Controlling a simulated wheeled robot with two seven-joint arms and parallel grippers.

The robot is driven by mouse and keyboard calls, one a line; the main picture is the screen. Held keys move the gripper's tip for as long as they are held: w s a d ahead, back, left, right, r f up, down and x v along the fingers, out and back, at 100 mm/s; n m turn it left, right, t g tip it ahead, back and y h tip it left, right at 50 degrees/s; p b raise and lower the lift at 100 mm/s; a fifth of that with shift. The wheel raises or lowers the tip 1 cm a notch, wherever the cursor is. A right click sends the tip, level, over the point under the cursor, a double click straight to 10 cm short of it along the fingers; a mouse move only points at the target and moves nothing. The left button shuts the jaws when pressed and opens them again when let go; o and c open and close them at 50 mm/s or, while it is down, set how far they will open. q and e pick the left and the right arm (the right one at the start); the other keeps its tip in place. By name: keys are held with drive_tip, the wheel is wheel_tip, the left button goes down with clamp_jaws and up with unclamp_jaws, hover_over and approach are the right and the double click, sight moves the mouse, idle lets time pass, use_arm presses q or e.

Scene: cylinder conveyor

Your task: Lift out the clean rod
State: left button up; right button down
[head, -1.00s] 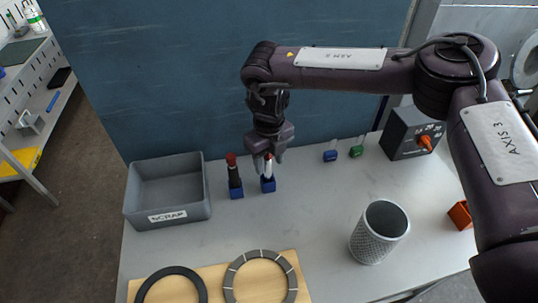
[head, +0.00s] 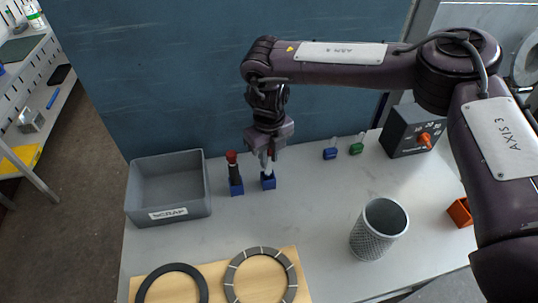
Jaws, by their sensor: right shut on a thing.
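A pale, clean-looking rod (head: 268,172) stands upright in a small blue block (head: 268,182) near the middle of the table. My right gripper (head: 267,160) points down over it and is shut on its upper part, hiding its top. The rod's lower end still appears to be in the block. To its left, a dark rod (head: 234,173) with a red top stands upright in another blue block (head: 236,188). My left gripper is not in view.
A grey bin marked SCRAP (head: 208,203) stands at the left. A mesh cup (head: 372,240) and an orange block (head: 461,212) are at the right. Small blue (head: 330,154) and green (head: 356,149) pieces and a control box (head: 398,141) are behind. Rings lie on a wooden board (head: 213,280) in front.

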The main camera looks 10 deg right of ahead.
drive_tip(key=shift+r+p, duration=1.75)
drive_tip(key=shift+r, duration=0.7)
